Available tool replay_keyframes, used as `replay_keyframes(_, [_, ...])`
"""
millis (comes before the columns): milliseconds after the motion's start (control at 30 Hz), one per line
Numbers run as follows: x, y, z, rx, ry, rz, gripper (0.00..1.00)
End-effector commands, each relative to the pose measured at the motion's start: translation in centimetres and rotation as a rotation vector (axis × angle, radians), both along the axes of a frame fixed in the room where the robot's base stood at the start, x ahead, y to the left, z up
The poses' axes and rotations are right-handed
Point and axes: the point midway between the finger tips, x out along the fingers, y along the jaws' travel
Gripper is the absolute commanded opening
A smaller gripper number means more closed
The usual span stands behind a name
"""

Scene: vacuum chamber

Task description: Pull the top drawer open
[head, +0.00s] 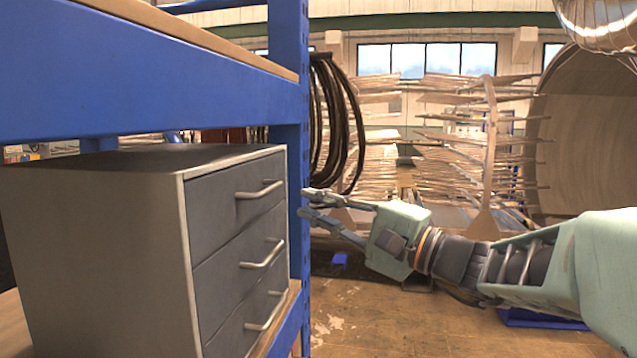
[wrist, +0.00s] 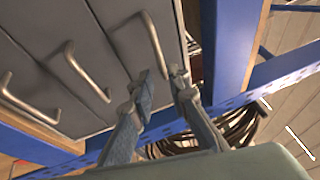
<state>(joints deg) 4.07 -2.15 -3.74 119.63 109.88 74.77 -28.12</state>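A grey cabinet (head: 100,240) with three drawers stands on the blue-framed shelf at the left of the head view. The top drawer (head: 230,205) looks closed, flush with the others, and has a metal bar handle (head: 258,191). In the wrist view, the top drawer's handle (wrist: 152,42) is the rightmost, just beyond my fingertips. My gripper (head: 303,203) is open and empty, to the right of the cabinet front at about the top handle's height. In the wrist view, my gripper (wrist: 160,78) has its fingers apart by a small gap, with the handle not clearly between them.
The middle handle (head: 262,255) and bottom handle (head: 267,312) lie below. A blue shelf post (head: 298,110) stands close beside my fingers, and a blue beam (head: 150,85) crosses above the cabinet. Black cables (head: 335,120) hang behind. Open floor (head: 400,325) lies to the right.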

Motion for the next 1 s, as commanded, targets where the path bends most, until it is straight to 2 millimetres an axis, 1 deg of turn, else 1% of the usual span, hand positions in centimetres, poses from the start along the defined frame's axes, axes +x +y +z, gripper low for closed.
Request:
replay_keyframes(167, [1.3, 2.5, 0.7, 0.000, 0.000, 0.005, 0.15])
replay_keyframes(300, [2.7, 4.8, 1.2, 0.000, 0.001, 0.004, 0.15])
replay_keyframes(500, [4.4, 7.4, 1.7, -0.001, -0.001, 0.003, 0.15])
replay_keyframes(700, [5.1, 8.6, 1.8, -0.001, -0.001, 0.000, 0.15])
replay_keyframes(967, [5.2, 8.7, 1.8, -0.002, -0.001, -0.001, 0.15])
replay_keyframes(1000, [5.2, 8.7, 1.8, -0.002, -0.001, -0.001, 0.13])
